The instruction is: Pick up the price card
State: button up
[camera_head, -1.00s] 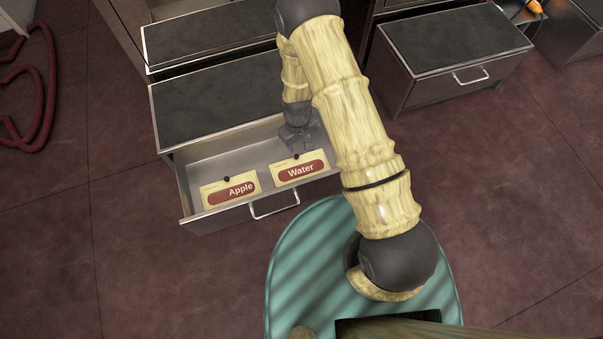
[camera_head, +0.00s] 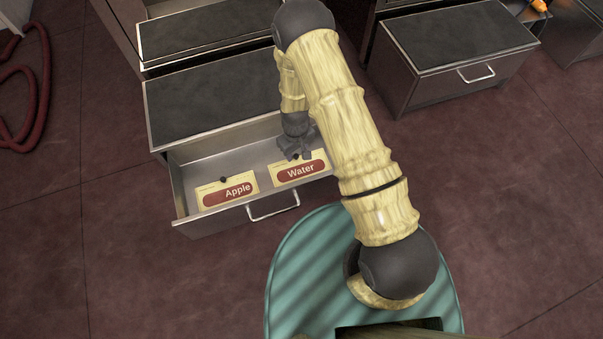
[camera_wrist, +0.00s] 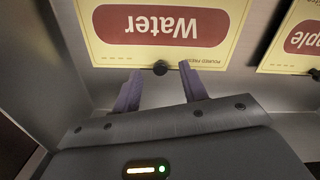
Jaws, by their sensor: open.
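Two cream price cards with red labels are in the open drawer (camera_head: 184,200). The Water card (camera_head: 299,171) is at the right and the Apple card (camera_head: 227,191) is to its left. Each has a small dark knob at its upper edge. My gripper (camera_head: 297,154) is in the drawer at the Water card's knob edge. In the wrist view, the Water card (camera_wrist: 160,52) appears upside down, and my open gripper's (camera_wrist: 158,80) two purple fingers stand either side of its dark knob (camera_wrist: 160,68). Whether they touch it is unclear. The Apple card (camera_wrist: 295,45) shows partly at the right.
The drawer's metal walls surround the cards closely, with a handle (camera_head: 273,206) on its front. A dark-topped cabinet (camera_head: 220,95) rises behind it. Another cabinet (camera_head: 455,50) stands at right. A red hose (camera_head: 35,110) lies on the floor at left.

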notch_tip(320, 180, down, 2)
jog(key=shift+f+b, duration=0.1)
jog(key=shift+b, duration=0.25)
jog(key=shift+c, duration=0.4)
jog(key=c, duration=0.8)
